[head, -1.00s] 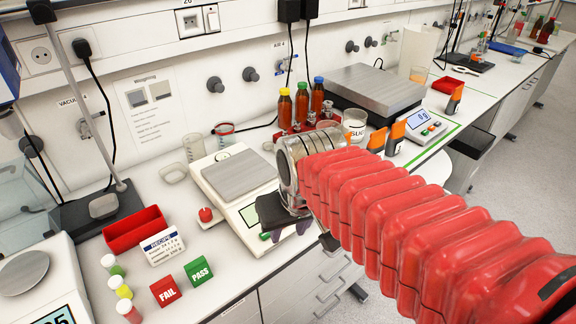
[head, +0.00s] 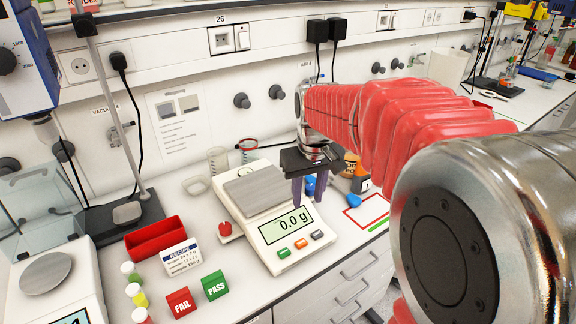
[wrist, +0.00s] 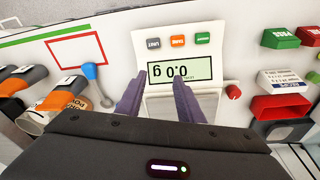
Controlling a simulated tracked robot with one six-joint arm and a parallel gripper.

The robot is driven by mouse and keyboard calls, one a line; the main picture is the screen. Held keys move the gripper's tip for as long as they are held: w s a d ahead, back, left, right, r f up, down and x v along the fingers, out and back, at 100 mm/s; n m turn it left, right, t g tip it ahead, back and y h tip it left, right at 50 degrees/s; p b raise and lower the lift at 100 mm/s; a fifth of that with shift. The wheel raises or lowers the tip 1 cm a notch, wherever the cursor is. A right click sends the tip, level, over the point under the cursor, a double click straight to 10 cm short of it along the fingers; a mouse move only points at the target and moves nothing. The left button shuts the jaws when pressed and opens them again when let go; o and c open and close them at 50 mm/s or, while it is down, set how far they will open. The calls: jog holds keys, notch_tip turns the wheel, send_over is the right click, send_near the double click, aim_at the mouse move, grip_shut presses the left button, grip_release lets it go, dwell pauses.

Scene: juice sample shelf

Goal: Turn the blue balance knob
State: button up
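A white balance (head: 283,232) with a grey pan and a display reading 0.0 g stands on the bench; it also shows upside down in the wrist view (wrist: 178,48). A red knob (head: 225,230) is at its left side, also visible in the wrist view (wrist: 233,91). A small blue piece (head: 309,185) shows by the balance's right side, between my fingers; I cannot tell surely whether it is the blue knob. My gripper (head: 310,190) is open and empty, fingers pointing down near the balance's right edge. In the wrist view my fingers (wrist: 157,95) overlap the balance edge.
A blue-ended scoop-like item (head: 353,200) lies by a red-outlined rectangle (head: 366,216) right of the balance. An orange-topped container (head: 353,168) stands behind. A red tray (head: 154,237), recipe card (head: 181,257), FAIL block (head: 182,302) and PASS block (head: 215,285) are left.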

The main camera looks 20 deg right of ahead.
aim_at(311, 186)
jog(key=w+d+n, duration=0.1)
jog(key=w+d, duration=0.1)
jog(key=w, duration=0.2)
jog(key=w+d+n+g, duration=0.1)
jog(key=w+d, duration=0.1)
jog(key=w, duration=0.2)
jog(key=w+d+f+n, duration=0.1)
jog(key=w+d, duration=0.1)
jog(key=w, duration=0.3)
jog(key=shift+d, duration=0.4)
jog(key=r+n, duration=0.1)
jog(key=w+r+n, duration=0.1)
jog(key=r, duration=0.1)
jog(key=r+n, duration=0.1)
jog(key=n, duration=0.1)
jog(key=shift+w+d+r+g, duration=0.15)
jog(key=shift+d+r+g, duration=0.1)
jog(key=shift+r+g, duration=0.15)
notch_tip(311, 186, down, 14)
jog(key=shift+r, duration=0.1)
jog(key=shift+c, duration=0.7)
